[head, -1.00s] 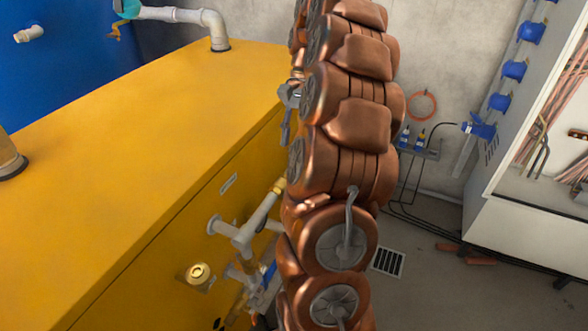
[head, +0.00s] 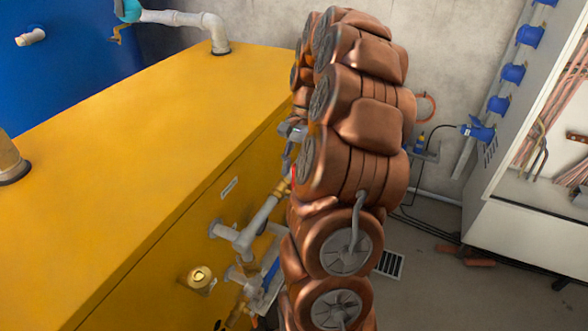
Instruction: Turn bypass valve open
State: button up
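Grey pipework (head: 236,236) with brass fittings runs along the side of the yellow tank (head: 150,130). A blue handle (head: 269,273) shows low on this pipework, partly behind my copper arm. A thin red piece (head: 293,173) shows at the arm's left edge, above the pipework; I cannot tell what it belongs to. I cannot tell which part is the bypass valve. A grey metal piece at the arm's left edge, above the pipes, looks like part of my gripper (head: 289,138). Its fingers are mostly hidden, so its opening and any contact cannot be seen.
A brass port (head: 199,277) juts from the tank side at lower left. A white cabinet (head: 525,235) with copper tubes stands at right. Orange-red pieces (head: 465,254) lie on the floor near a floor grate (head: 389,263). Open floor lies between arm and cabinet.

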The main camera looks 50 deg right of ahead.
jog(key=shift+a+f, duration=0.2)
jog(key=shift+f, duration=0.25)
grip_shut()
dwell(0.6)
